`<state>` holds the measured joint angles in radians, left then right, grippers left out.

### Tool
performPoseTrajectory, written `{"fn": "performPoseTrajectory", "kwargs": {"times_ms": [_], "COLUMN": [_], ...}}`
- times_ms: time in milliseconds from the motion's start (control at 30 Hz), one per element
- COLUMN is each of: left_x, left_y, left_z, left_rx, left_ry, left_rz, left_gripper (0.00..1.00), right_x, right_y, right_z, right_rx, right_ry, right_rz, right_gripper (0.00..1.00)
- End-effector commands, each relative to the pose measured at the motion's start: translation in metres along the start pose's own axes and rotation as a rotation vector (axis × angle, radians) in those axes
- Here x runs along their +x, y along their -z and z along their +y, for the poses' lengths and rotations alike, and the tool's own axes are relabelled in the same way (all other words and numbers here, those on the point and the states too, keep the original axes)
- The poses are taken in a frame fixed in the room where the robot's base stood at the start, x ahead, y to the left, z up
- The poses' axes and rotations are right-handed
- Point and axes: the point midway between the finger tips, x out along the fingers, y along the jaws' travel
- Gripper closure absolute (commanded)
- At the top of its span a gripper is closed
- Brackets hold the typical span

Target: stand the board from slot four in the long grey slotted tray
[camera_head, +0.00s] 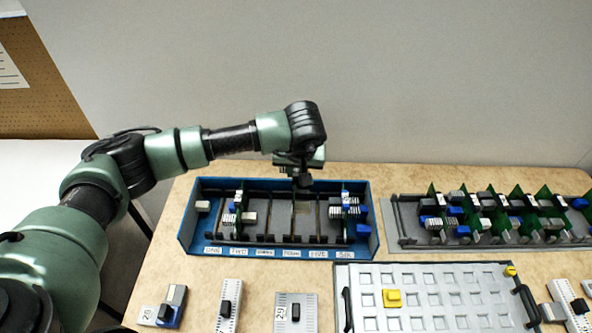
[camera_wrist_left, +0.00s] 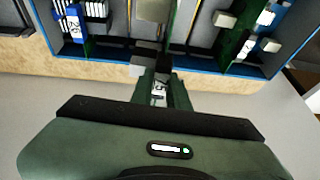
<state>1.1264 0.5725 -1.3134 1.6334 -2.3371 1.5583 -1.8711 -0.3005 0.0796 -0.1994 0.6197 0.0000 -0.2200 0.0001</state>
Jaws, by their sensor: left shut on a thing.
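My left gripper (camera_head: 303,182) is over the middle of the blue slotted case (camera_head: 374,215). It is shut on a thin green board (camera_head: 293,198), seen nearly edge-on around the slot labelled four. In the left wrist view the fingers (camera_wrist_left: 164,78) are closed at a white label, and the blue case (camera_wrist_left: 215,68) lies beyond. I cannot tell whether the board is still seated in its slot. The long grey slotted tray (camera_head: 396,224) is at the right, with several green boards standing in it; its left end looks bare. My right gripper is not in view.
Other boards stand in the blue case at slots two (camera_head: 238,205) and six (camera_head: 346,205). A light grey panel (camera_head: 420,272) with square recesses and a yellow block (camera_head: 392,298) lies in front. Several small modules lie along the front. A wall (camera_head: 420,80) is behind the table.

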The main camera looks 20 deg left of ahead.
Motion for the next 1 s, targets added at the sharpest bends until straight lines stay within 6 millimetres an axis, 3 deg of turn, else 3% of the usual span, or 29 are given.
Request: {"fn": "performPoseTrajectory", "kwargs": {"times_ms": [700, 1000], "left_x": [-0.034, -0.037], "left_y": [0.015, 0.015], "left_z": [-0.003, -0.003], "left_rx": [0.0, 0.0], "left_ry": [0.0, 0.0], "left_rz": [0.003, 0.001], "left_gripper": [1.0, 1.0], "right_x": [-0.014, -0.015], "right_y": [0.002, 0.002], "right_z": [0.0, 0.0], "right_rx": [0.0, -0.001], "right_ry": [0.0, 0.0], "right_rz": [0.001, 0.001], "right_gripper": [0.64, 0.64]}}
